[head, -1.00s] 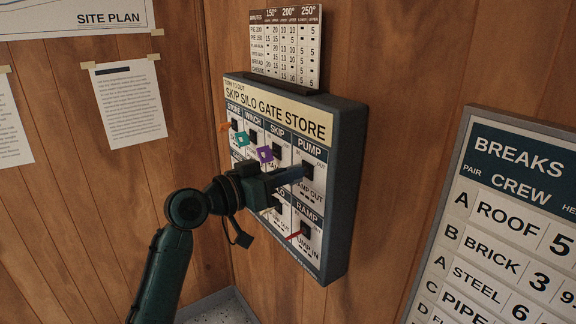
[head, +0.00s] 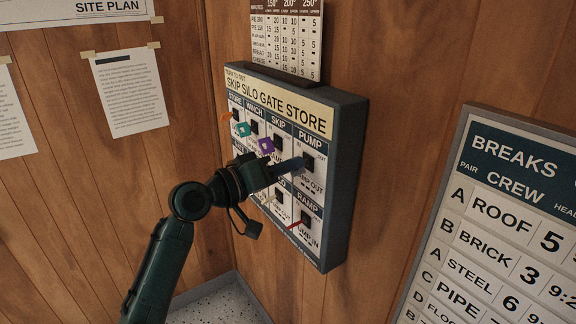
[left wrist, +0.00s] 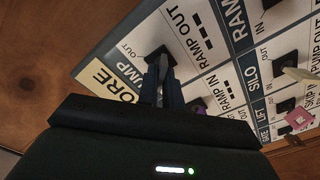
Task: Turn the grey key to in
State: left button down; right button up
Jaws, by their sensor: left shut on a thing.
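The key panel (head: 345,180), titled Skip Silo Gate Store, hangs on the wood wall in the head view. My left gripper (head: 298,164) is at the PUMP lock (head: 308,163) in its upper row. It is shut on the grey key, which is mostly hidden between the fingers. In the left wrist view the fingers (left wrist: 160,82) reach to a dark lock, and a grey strip of the key (left wrist: 159,95) shows between them. OUT is printed beside this lock. The key's exact angle is hard to tell. My right gripper is out of view.
Orange (head: 225,117), teal (head: 241,130) and purple (head: 266,146) keys stick out left of my gripper. A red key (head: 296,225) and a pale key (head: 267,200) are below. A breaks board (head: 500,220) hangs on the right.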

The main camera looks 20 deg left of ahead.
pick_arm(q)
jog(key=shift+f, duration=0.15)
jog(key=c, duration=1.6)
grip_release()
jog(key=shift+o, duration=0.2)
jog(key=b+v, duration=0.4)
jog(key=v, duration=0.9)
